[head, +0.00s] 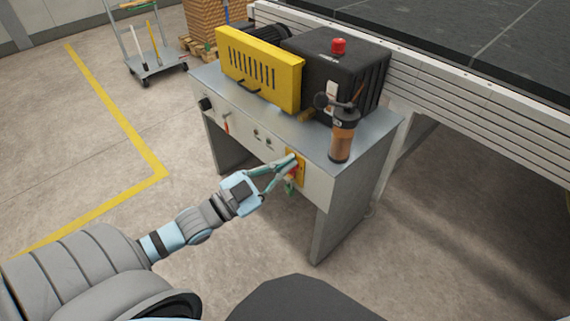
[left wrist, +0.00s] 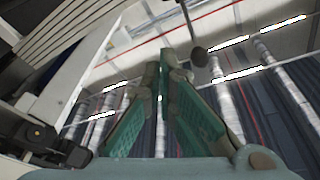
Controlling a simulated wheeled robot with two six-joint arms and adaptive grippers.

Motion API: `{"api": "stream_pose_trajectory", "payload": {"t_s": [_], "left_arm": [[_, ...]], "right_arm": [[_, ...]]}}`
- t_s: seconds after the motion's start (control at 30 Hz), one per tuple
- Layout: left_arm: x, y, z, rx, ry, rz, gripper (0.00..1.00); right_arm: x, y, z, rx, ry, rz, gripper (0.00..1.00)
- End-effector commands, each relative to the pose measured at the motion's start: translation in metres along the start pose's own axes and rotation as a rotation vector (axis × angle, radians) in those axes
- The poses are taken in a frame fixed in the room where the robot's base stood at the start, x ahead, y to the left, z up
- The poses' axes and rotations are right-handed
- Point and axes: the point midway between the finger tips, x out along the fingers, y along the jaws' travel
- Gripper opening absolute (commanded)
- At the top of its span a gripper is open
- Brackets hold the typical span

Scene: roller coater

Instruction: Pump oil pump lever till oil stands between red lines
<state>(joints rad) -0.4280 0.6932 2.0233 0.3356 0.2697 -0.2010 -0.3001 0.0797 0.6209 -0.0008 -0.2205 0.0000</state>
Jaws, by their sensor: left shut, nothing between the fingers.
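The oil pump (head: 343,140) stands upright at the front right corner of the machine's grey top. Its lower part is brown and its upper part is dark. My left gripper (head: 293,163) is shut and empty, in front of the yellow plate with a red switch (head: 300,168) on the cabinet front, below and left of the pump. I cannot tell whether it touches the switch. The closed teal fingers also show in the left wrist view (left wrist: 164,75). My right gripper is not in view.
A yellow vented cover (head: 262,70) and a black box with a red button (head: 339,46) stand on the machine top (head: 300,128). A conveyor (head: 480,118) runs behind on the right. A trolley (head: 155,66) stands at the back left. The floor at left is clear.

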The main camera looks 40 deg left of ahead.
Motion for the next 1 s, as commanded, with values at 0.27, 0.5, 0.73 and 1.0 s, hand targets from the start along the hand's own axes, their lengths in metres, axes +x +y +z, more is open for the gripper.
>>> {"api": "stream_pose_trajectory", "payload": {"t_s": [0.27, 0.5, 0.73, 1.0], "left_arm": [[0.000, 0.000, 0.000, 0.000, 0.000, 0.000, 0.00], [-0.008, -0.001, 0.043, -0.013, -0.107, -0.026, 0.00], [-0.062, 0.017, 0.178, -0.087, -0.468, -0.092, 0.00], [-0.177, 0.092, 0.308, -0.227, -0.930, -0.114, 0.00]], "right_arm": [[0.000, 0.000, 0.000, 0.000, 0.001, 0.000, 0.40], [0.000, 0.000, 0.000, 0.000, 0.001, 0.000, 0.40], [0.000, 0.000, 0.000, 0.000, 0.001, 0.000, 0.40], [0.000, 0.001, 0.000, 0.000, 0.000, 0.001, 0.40]]}}
